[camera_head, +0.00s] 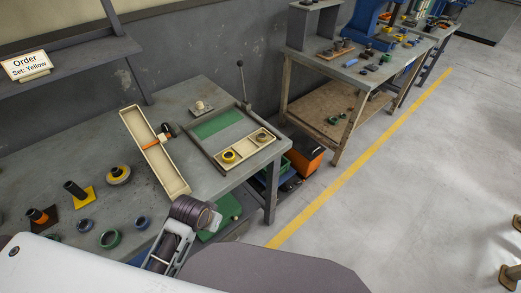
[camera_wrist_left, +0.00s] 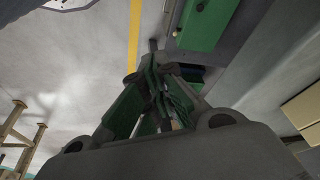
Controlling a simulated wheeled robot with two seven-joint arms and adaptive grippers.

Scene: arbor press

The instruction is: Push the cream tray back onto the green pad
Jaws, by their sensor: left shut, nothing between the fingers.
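The cream tray (camera_head: 246,149) sits at the front of a grey-edged frame on the bench. It has compartments and holds a yellow ring (camera_head: 229,156) on the left and a smaller yellow-and-dark part (camera_head: 262,137) on the right. The green pad (camera_head: 212,125) lies behind it, with a grey strip between them. My left gripper (camera_wrist_left: 152,58) is shut and empty in the left wrist view, with floor beyond it. A cream surface (camera_wrist_left: 303,107) shows at that view's right edge. The head view does not clearly show my left fingertips. My right gripper is not in view.
A long cream trough (camera_head: 155,155) lies left of the frame, with an orange-and-black part across it. Several rings and posts stand at the bench's front left. A lever (camera_head: 241,80) rises behind the frame. An orange bin (camera_head: 304,155) stands beyond the bench's right side.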

